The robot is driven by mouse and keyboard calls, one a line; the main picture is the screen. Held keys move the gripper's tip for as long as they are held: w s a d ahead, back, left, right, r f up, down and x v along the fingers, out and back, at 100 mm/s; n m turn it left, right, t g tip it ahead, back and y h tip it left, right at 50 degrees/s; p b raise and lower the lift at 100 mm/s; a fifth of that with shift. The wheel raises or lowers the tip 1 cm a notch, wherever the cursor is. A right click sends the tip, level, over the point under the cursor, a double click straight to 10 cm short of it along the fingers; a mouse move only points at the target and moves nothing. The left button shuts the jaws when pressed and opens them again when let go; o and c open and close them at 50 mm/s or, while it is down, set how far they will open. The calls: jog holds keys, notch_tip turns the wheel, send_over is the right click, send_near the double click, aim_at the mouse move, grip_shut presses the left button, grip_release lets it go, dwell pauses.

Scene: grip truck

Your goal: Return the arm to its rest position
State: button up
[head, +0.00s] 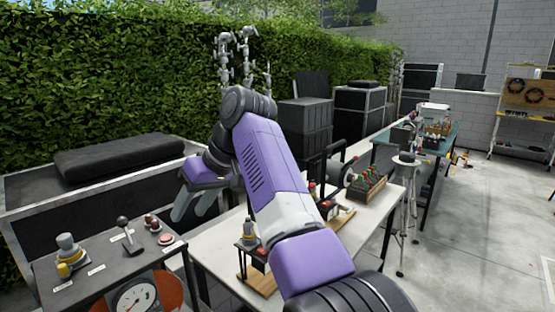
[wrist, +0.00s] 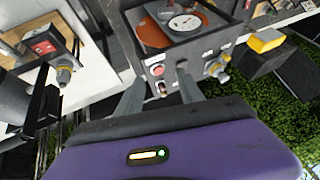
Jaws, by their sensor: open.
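My arm is purple and grey and reaches up across the middle of the head view. My gripper (head: 190,203) hangs at its end, left of the forearm, with its grey fingers pointing down. It is above the gap between the dark control panel and the white table. In the wrist view my gripper (wrist: 160,90) shows two grey fingers spread apart with nothing held between them. The control panel (wrist: 205,60) lies beyond the fingertips there. I cannot tell the exact distance between fingers and panel.
The control panel (head: 92,268) carries a lever (head: 125,230), knobs and a gauge (head: 134,298). The white table (head: 215,250) holds a bottle crate (head: 367,187) and boards with devices. A black case (head: 60,195) and hedge (head: 100,70) stand behind.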

jog(key=w+a+r+m+t+y, duration=0.2)
jog(key=w+r+t, duration=0.3)
jog(key=w+r, duration=0.15)
jog(key=w+d+f+m+t, duration=0.1)
jog(key=w+d+f+t, duration=0.2)
jog(key=w+f+t, duration=0.1)
jog(key=s+d+f+m+t+h+b, duration=0.1)
jog(key=s+d+f+m+t, duration=0.15)
jog(key=s+d+f, duration=0.5)
jog(key=s+d+f+m+t+h+b, duration=0.15)
jog(key=s+d+f+t, duration=0.25)
jog(key=d+f, duration=0.65)
jog(key=s+d+f+m+h, duration=0.1)
jog(key=s+d+f, duration=0.3)
jog(key=s, duration=1.2)
jog(key=s+d+f+m+g+h+b, duration=0.1)
jog(key=s+d+f+h, duration=0.2)
jog(key=s+d, duration=0.5)
jog(key=s+d+f+g+h+b, duration=0.1)
jog(key=s+d+f, duration=0.3)
jog(key=s, duration=2.1)
jog(key=shift+s+d+f+m+h, duration=0.35)
jog(key=shift+d+f+m+h, duration=0.1)
jog(key=shift+d, duration=0.75)
